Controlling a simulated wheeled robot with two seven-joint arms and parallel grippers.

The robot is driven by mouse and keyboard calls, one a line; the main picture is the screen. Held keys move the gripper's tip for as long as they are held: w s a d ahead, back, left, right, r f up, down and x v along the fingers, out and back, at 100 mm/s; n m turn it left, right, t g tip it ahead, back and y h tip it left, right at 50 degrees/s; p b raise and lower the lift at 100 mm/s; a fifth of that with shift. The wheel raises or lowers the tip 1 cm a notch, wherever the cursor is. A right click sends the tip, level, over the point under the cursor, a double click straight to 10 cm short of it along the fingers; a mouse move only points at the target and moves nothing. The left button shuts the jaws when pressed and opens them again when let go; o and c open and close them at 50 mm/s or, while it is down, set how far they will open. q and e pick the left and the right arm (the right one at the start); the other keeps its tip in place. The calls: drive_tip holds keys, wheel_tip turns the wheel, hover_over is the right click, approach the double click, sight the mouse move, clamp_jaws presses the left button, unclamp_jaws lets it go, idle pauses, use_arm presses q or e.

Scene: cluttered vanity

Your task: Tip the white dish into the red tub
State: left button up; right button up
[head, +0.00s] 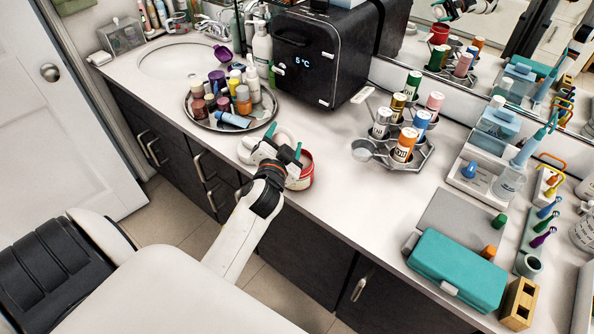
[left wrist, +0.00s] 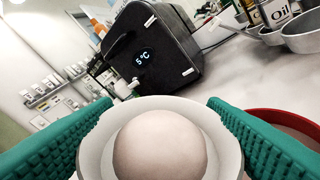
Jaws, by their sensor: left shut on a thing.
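The white dish (left wrist: 92,148) is between the green finger pads of my left gripper (head: 281,158) in the left wrist view. A smooth, pale rounded shape (left wrist: 160,148) fills the middle of the dish; I cannot tell whether it is something inside. In the head view the dish (head: 246,150) shows partly behind my gripper, near the counter's front edge. My left gripper is shut on it. The red tub (head: 306,176) stands just right of the gripper, partly hidden by it. Its rim (left wrist: 272,114) shows at the right of the left wrist view. My right gripper is not in view.
A round tray (head: 198,124) of several bottles stands to the left behind the dish. A black mini fridge (head: 318,60) is at the back. A metal rack (head: 416,160) of cans is to the right. A teal case (head: 457,270) lies farther right. Counter between tub and rack is clear.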

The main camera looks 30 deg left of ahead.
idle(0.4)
use_arm(q)
drive_tip(key=shift+d+r+m, duration=0.15)
drive_tip(key=shift+m, duration=0.45)
drive_tip(key=shift+r, duration=0.1)
drive_tip(key=shift+m, duration=0.3)
drive_tip(key=shift+w+d+r, duration=0.1)
drive_tip(key=shift+d, duration=0.05)
idle(0.4)
